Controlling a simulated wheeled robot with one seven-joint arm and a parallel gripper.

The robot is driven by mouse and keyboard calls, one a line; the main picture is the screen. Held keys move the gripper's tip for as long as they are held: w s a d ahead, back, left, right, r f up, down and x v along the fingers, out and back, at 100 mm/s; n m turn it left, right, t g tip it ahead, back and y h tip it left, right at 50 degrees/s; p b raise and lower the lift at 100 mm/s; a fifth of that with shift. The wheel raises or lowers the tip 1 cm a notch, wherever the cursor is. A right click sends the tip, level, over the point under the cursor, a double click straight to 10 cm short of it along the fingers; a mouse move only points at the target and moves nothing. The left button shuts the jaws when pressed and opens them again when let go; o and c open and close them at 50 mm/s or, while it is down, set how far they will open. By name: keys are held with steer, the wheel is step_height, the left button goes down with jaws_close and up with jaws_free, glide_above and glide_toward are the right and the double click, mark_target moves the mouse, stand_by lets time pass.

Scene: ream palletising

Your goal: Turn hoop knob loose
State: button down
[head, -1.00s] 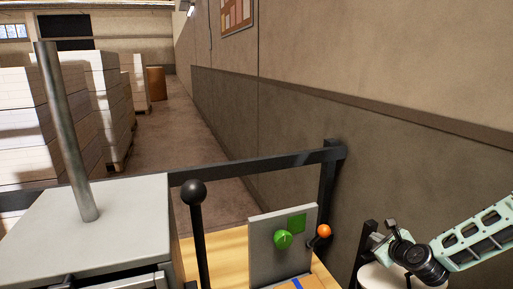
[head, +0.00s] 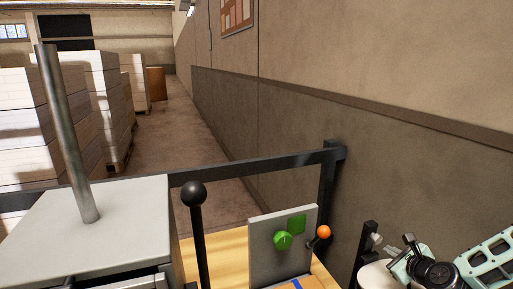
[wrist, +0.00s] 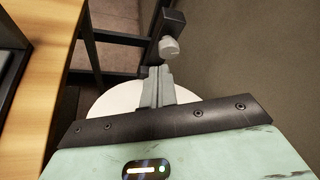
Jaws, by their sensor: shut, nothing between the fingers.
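A pale grey knob (wrist: 169,47), which I take to be the hoop knob, sits on a dark upright post in the wrist view. It also shows small at the right in the head view (head: 376,240). My gripper (wrist: 157,73) is shut and empty, its fingertips just short of the knob in the picture; I see a gap, not contact. In the head view my gripper (head: 408,241) is right of the knob. A white round surface (wrist: 115,101) lies below the fingers, partly hidden by my gripper; I cannot tell if it belongs to the hoop.
A grey panel (head: 262,262) with a green knob (head: 283,240) and an orange-ball lever (head: 323,232) stands on a wooden top (head: 226,250). A black-ball lever (head: 194,195) and a grey box (head: 120,215) with a metal post are left. The wall is close on the right.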

mark_target(376, 237)
steer(key=shift+d+f, duration=0.1)
steer(key=d+b, duration=0.1)
steer(key=b, duration=0.3)
steer(key=shift+w, duration=0.35)
steer(key=d+b, duration=0.1)
steer(key=b, duration=0.5)
steer(key=r+b, duration=0.1)
steer(key=b, duration=0.5)
steer(key=shift+s+d, duration=0.3)
steer(key=shift+d, duration=0.05)
steer(key=shift+b, duration=0.35)
steer(key=shift+w+r, duration=0.1)
steer(key=shift+w+a+r+b, duration=0.1)
steer(key=shift+w+a+b, duration=0.25)
steer(key=shift+w, duration=0.7)
steer(key=shift+w+a+f+b, duration=0.15)
steer(key=shift+w+a, duration=0.3)
steer(key=shift+w, duration=0.6)
steer(key=shift+w+a+r+b, duration=0.15)
steer(key=shift+w+a+b, duration=0.2)
steer(key=shift+w, duration=0.7)
